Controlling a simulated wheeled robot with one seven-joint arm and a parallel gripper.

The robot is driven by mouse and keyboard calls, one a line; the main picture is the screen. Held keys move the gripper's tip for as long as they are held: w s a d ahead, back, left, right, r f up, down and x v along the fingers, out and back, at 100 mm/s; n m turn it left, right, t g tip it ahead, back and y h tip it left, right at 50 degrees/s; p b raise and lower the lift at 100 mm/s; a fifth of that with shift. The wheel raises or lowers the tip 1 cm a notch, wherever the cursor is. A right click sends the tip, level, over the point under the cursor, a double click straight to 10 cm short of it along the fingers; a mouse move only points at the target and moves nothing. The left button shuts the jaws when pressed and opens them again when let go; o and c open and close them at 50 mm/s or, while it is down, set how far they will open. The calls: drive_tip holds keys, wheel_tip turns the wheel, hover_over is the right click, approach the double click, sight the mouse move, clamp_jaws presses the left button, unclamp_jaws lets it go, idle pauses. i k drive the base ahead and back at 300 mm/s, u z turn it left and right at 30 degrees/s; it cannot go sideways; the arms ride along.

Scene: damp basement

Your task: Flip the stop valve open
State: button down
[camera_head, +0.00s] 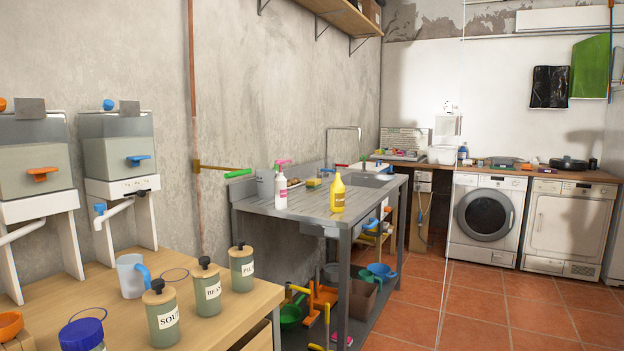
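A thin copper pipe (193,90) runs down the grey wall left of the sink. A brass stop valve (197,166) sits on it, above and behind the gap between the wooden counter and the metal sink table. Its lever (222,169) sticks out to the right, roughly level and across the upright pipe. The lever ends in a green grip (238,173). My gripper is not in view.
The metal table (310,205) carries a pink-topped bottle (281,188) and a yellow bottle (338,193). Tiled floor (470,315) is clear at right.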

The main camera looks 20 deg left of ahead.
sight(228, 176)
drive_tip(key=u, duration=0.15)
drive_tip(key=i, duration=0.55)
drive_tip(key=u, duration=0.9)
drive_tip(key=i, duration=0.4)
drive_tip(key=u, duration=0.45)
